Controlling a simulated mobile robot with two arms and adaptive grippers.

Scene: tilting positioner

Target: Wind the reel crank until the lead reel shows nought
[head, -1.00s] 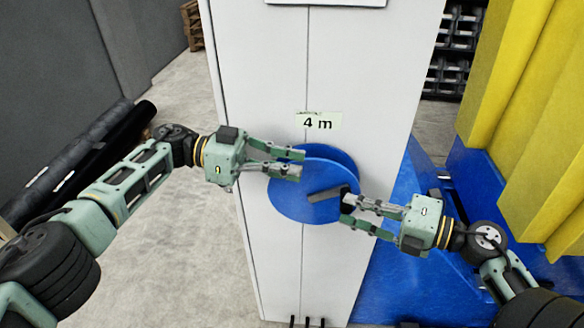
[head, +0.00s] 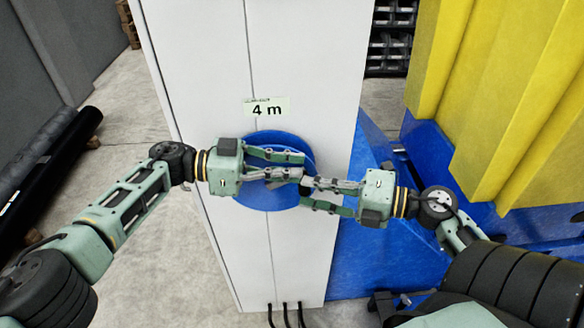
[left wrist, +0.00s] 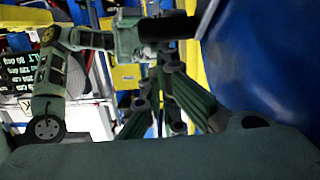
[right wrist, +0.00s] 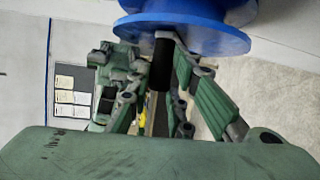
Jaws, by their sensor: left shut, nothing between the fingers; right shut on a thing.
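The blue reel (head: 250,196) is mounted on the front of a white cabinet. A label (head: 267,108) above it reads "4 m". My right gripper (head: 309,194) is shut on the black crank handle (right wrist: 162,64), which stands out from the reel's face in the right wrist view. The crank arm is mostly hidden behind the fingers in the head view. My left gripper (head: 303,165) is shut and empty in front of the reel. Its fingertips overlap the right gripper's fingertips in the head view; I cannot tell whether they touch.
The white cabinet (head: 200,70) fills the middle, with black cables (head: 285,312) at its foot. A yellow ribbed structure (head: 500,100) and blue base (head: 360,260) stand close on the right. Dark rolls (head: 40,170) lie at the left. Grey floor is open between rolls and cabinet.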

